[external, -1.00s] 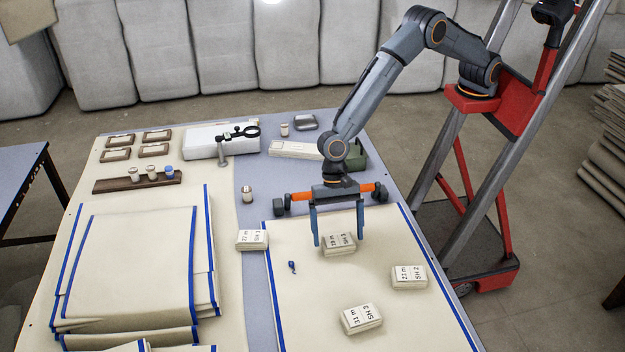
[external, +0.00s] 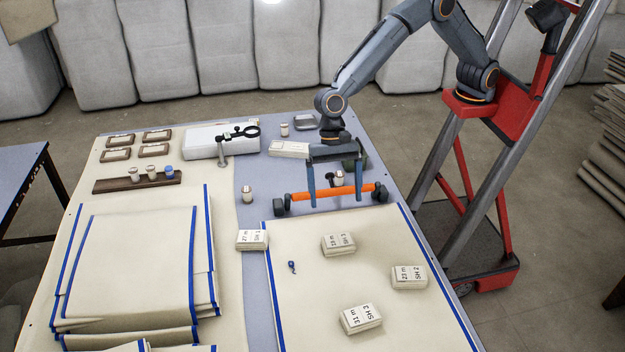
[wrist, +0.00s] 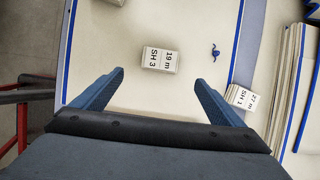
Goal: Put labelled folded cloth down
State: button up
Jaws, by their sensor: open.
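Several small labelled folded cloths lie on and beside the flat cream cloth (external: 300,315) with blue edges. One labelled "19 m SH 3" (external: 338,244) lies near its far edge; in the wrist view it lies ahead of and between my fingertips (wrist: 161,60), apart from them. One marked 23 m SH 2 (external: 409,277) is at the right, one marked 31 m (external: 361,319) is nearer the front, and one marked 27 m SH 1 (external: 252,240) is at the left, also seen in the wrist view (wrist: 240,97). My gripper (external: 335,203) is open and empty, above the orange bar's area.
An orange bar with dark ends (external: 333,194) lies beyond the cream cloth. A small blue item (external: 291,267) sits on that cloth. A stack of large blue-edged cloths (external: 135,265) fills the left. A jar (external: 247,195) stands between.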

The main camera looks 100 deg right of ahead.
jog(key=s+d+r+n+h, duration=0.1)
jog(key=s+d+n, duration=0.4)
jog(key=d, duration=0.6)
jog(key=s+d+r+n+h, duration=0.2)
jog(key=s+d+n, duration=0.2)
jog(key=s+d, duration=0.55)
jog(key=s+d+f+n+h, duration=0.1)
jog(key=s+d+n, duration=0.7)
jog(key=s+d, duration=0.7)
jog(key=shift+s+f+n, duration=0.4)
jog(key=shift+s, duration=0.05)
jog(key=shift+o, duration=0.5)
jog(key=shift+r, duration=0.1)
